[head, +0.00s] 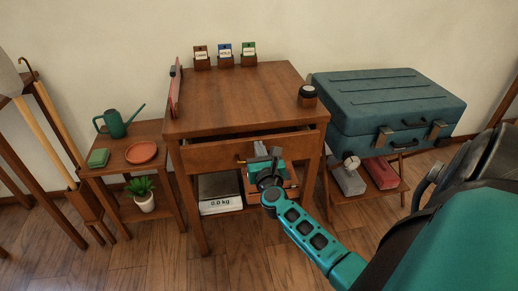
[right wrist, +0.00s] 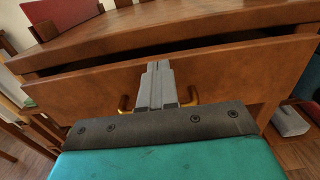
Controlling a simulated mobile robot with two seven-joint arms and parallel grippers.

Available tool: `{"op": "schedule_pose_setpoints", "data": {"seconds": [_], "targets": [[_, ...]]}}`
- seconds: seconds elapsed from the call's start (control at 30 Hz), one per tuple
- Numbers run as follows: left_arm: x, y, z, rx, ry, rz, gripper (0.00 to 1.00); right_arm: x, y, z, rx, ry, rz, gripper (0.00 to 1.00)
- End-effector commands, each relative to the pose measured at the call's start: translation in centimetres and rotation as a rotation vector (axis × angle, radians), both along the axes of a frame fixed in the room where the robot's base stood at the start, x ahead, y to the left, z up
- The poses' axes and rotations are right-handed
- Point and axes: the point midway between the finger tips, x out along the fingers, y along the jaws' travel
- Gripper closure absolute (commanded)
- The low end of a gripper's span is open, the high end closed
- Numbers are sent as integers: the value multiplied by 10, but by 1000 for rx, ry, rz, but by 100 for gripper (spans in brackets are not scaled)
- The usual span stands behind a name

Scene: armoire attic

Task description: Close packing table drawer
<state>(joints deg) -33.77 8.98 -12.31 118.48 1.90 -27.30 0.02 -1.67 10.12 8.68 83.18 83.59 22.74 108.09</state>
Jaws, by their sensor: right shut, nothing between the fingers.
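The wooden packing table (head: 236,98) stands against the wall. Its drawer (head: 219,157) is partly out, with a dark gap above the drawer front. In the right wrist view the drawer front (right wrist: 82,92) spans the picture, and a brass handle (right wrist: 192,97) shows on both sides of my fingers. My right gripper (head: 264,158) is shut and empty, its fingertips at the middle of the drawer front by the handle; it also shows in the right wrist view (right wrist: 158,75). I cannot tell whether the fingers touch the front. My left gripper is not in view.
A side table with a watering can (head: 115,123), red dish (head: 141,152) and potted plant (head: 142,193) stands left. A blue suitcase (head: 385,105) rests on a rack at right. A scale (head: 220,204) sits under the packing table. Floor in front is clear.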

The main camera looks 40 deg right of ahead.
Motion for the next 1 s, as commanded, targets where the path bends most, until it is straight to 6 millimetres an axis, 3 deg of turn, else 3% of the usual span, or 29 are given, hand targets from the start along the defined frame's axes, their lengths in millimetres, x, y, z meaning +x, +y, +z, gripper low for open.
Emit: {"op": "schedule_pose_setpoints", "data": {"seconds": [0.5,0.77,1.0], "targets": [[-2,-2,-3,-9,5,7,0,8,-5,0,-1,0,0,100],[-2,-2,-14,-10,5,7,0,29,-17,-1,0,-1,-1,100],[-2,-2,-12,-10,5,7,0,29,-17,0,0,1,0,100]]}}
